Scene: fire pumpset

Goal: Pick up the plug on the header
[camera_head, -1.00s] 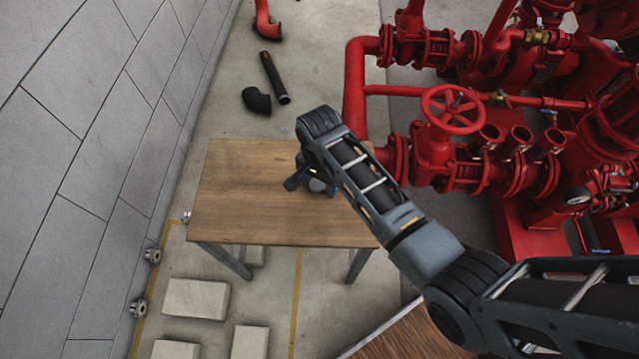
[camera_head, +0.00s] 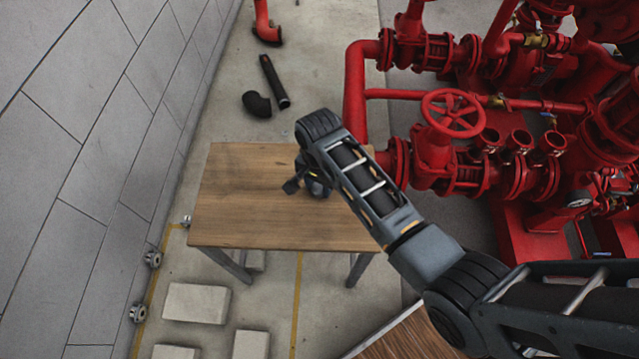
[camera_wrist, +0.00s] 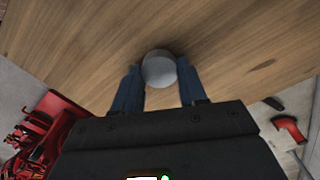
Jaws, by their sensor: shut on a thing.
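My gripper (camera_wrist: 160,90) is shut on a round grey plug (camera_wrist: 159,68), with one blue finger on each side of it in the wrist view. The plug is over the wooden table (camera_wrist: 90,40); I cannot tell whether it touches the top. In the head view my gripper (camera_head: 316,188) is above the right part of the wooden table (camera_head: 250,215), and my arm hides most of it and the plug. No header can be made out around the plug.
Red pump pipework with a handwheel (camera_head: 452,111) stands right of the table. A black pipe (camera_head: 274,80) and a black elbow (camera_head: 257,104) lie on the floor behind it. Pale blocks (camera_head: 196,302) lie in front. A grey wall (camera_head: 90,150) is on the left.

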